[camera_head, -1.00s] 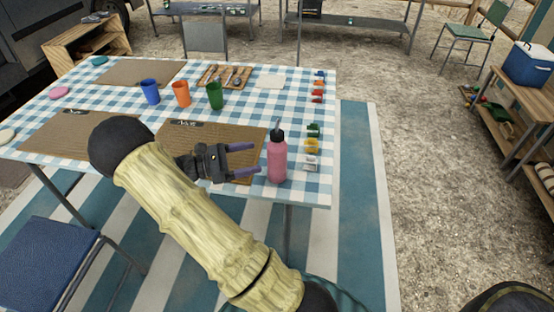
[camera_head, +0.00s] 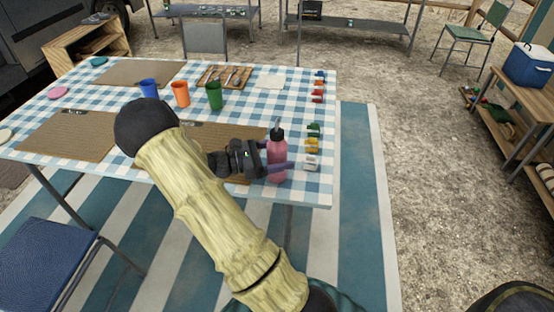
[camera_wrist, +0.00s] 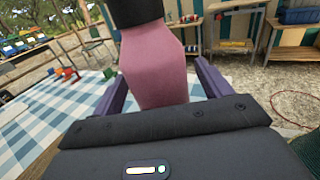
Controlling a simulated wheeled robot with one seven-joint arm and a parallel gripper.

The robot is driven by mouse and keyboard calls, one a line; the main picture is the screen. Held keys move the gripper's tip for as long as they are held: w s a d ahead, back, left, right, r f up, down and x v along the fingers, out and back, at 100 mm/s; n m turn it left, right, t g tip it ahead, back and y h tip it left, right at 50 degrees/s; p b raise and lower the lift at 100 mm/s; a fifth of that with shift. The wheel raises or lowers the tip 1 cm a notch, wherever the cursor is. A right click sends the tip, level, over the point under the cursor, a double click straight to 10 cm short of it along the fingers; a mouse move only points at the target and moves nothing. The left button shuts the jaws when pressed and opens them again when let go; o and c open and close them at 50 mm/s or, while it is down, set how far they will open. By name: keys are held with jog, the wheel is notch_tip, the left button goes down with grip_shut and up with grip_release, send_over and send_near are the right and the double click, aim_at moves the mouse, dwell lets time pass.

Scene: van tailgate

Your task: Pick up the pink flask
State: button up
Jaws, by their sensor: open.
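The pink flask (camera_head: 277,158) with a black cap stands upright near the right front corner of the checked tablecloth. In the wrist view its pink body (camera_wrist: 155,65) fills the middle, with the top cut off by the frame edge. My gripper (camera_head: 280,166) is at the flask from the left, with its purple fingers reaching past it. In the wrist view the gripper (camera_wrist: 160,88) has one finger on each side of the flask. The jaws are open, with a gap visible beside the right finger.
A blue cup (camera_head: 149,88), an orange cup (camera_head: 181,94) and a green cup (camera_head: 215,95) stand farther back. A cardboard mat (camera_head: 68,135) lies at left.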

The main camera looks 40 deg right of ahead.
jog(key=shift+s+d, duration=0.25)
jog(key=shift+d, duration=0.35)
jog(key=shift+c, duration=0.3)
jog(key=c, duration=1.2)
jog(key=shift+o, duration=0.2)
notch_tip(320, 180, up, 10)
jog(key=shift+r+p, duration=0.1)
jog(key=shift+p, duration=1.15)
